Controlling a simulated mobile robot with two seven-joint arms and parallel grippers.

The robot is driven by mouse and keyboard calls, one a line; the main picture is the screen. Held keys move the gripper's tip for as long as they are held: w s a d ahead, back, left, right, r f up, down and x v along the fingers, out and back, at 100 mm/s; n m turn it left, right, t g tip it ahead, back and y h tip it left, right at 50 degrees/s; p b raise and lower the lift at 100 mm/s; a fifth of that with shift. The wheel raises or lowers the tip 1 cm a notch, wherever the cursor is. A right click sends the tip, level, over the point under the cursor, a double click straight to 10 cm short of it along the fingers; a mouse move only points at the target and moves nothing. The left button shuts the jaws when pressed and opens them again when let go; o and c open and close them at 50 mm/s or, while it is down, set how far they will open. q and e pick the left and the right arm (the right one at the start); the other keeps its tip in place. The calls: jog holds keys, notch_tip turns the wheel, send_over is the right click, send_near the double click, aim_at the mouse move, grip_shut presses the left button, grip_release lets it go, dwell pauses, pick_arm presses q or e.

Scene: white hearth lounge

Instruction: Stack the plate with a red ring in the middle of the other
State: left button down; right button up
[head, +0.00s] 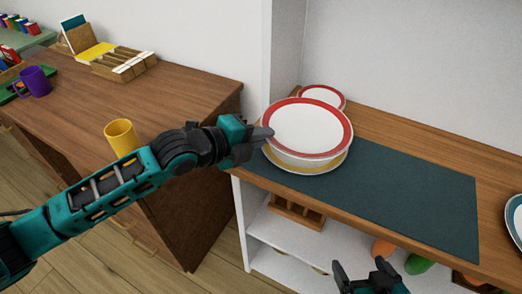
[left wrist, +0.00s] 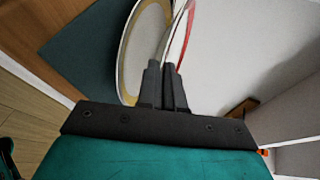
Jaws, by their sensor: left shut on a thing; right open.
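The plate with a red ring (head: 308,125) is in the head view at the near left of the white shelf unit's wooden top. My left gripper (head: 266,133) is shut on its left rim. The red-ringed plate is over a yellow-ringed plate (head: 300,169), covering most of it; only its front rim shows. I cannot tell whether the two plates touch. In the left wrist view the fingers (left wrist: 163,85) grip the red-ringed plate (left wrist: 178,42), with the yellow-ringed plate (left wrist: 133,62) beside it. My right gripper (head: 360,266) is open and empty at the bottom of the head view.
A dark mat (head: 400,190) lies under the plates, its right part clear. A smaller red-rimmed dish (head: 325,93) sits behind. A blue-rimmed plate (head: 516,222) is at the right edge. A yellow mug (head: 122,137) stands on the wooden cabinet, close to my left arm.

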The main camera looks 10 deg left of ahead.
aim_at(260, 162)
pick_arm(q)
notch_tip(260, 162, down, 4)
jog(key=shift+f+b, duration=0.1)
jog(key=shift+b, duration=0.3)
jog(key=c, duration=1.3)
grip_release()
jog(key=shift+s+f, duration=0.1)
jog(key=shift+f, duration=0.15)
jog(key=shift+s+a, duration=0.1)
